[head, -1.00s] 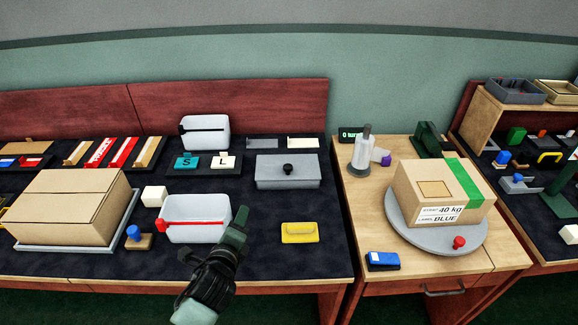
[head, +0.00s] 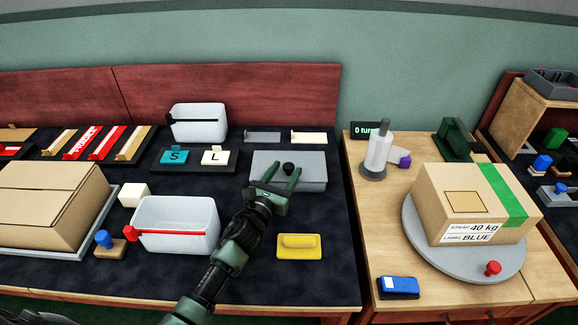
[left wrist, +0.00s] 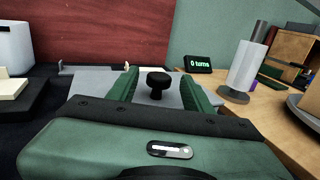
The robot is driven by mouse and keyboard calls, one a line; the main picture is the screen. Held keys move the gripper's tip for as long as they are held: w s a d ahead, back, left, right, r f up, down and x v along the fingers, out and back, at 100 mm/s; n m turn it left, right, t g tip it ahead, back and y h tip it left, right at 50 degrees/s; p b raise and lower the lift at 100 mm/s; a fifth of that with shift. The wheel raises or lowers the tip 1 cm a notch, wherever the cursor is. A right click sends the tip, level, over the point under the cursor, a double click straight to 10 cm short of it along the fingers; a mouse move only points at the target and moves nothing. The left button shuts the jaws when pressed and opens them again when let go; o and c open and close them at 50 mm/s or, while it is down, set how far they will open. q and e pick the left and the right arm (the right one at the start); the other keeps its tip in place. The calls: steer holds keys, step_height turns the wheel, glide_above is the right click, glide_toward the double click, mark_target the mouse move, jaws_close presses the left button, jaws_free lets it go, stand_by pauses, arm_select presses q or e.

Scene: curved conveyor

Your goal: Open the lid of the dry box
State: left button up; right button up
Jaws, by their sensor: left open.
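The dry box (head: 318,171) is a grey box with a flat grey lid and a round black knob (head: 288,168) on top. It stands on the dark mat at the back right of the left table. My left gripper (head: 281,177) is open, with its green fingers pointing at the knob from the front. In the left wrist view the knob (left wrist: 157,84) shows between the two fingers, a little beyond them, and I cannot tell whether either finger touches it. The lid lies flat on the box. My right gripper is not in view.
A white bin with a red bar (head: 190,212) and a yellow handled block (head: 299,246) flank my left arm. S and L blocks (head: 215,156) sit left of the box. A cardboard box (head: 470,190) stands on the turntable at right.

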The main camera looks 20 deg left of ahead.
arm_select(q)
steer(key=shift+w+d, duration=0.1)
steer(key=shift+w, duration=0.7)
steer(key=shift+w+f, duration=0.1)
steer(key=shift+w, duration=0.45)
jaws_close()
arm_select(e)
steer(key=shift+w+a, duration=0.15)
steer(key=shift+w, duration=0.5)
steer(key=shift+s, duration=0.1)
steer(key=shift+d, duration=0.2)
